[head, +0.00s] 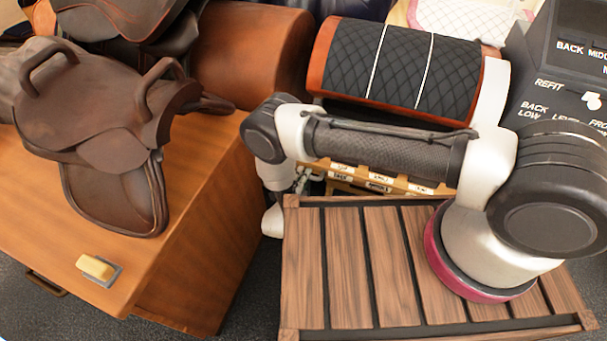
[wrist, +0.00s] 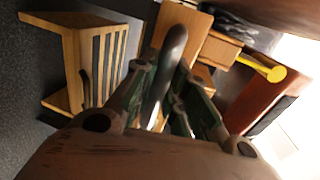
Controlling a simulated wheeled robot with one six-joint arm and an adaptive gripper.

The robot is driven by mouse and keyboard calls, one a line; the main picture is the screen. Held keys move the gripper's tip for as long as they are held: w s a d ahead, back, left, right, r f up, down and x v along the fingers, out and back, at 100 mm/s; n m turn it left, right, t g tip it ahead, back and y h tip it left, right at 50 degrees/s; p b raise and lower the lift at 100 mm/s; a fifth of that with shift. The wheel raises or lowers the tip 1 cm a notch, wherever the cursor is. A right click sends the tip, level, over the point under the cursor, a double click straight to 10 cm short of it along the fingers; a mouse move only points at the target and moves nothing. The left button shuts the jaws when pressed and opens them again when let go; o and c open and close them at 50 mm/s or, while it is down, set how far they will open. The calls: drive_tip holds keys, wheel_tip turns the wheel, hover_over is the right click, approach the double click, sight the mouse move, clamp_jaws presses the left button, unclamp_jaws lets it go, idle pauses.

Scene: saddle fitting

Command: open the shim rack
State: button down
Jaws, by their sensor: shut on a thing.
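The shim rack, a light wooden unit with small white labels (head: 378,186), shows in the head view behind my slatted deck, mostly hidden by the deck and my arm. In the wrist view, a light wood panel (wrist: 188,30) lies beyond my fingers. My gripper (wrist: 166,100) has its green-grey fingers on both sides of a dark, rounded bar-like handle (wrist: 172,48) and is shut on it. The handle's join to the rack is hidden. In the head view my gripper is mostly hidden behind my arm and the deck edge.
A brown saddle (head: 95,105) sits on a wooden bench (head: 205,190) at left, with a yellow block (head: 95,266) on its corner. A black quilted pad (head: 400,65) lies behind my arm. A yellow-headed tool (wrist: 268,70) is at right in the wrist view.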

drive_tip(key=v, duration=0.3)
drive_tip(key=shift+s+a+f, duration=0.1)
drive_tip(key=shift+s+f, duration=0.15)
drive_tip(key=shift+f, duration=0.05)
drive_tip(key=c, duration=1.4)
unclamp_jaws()
drive_tip(key=shift+r, duration=0.1)
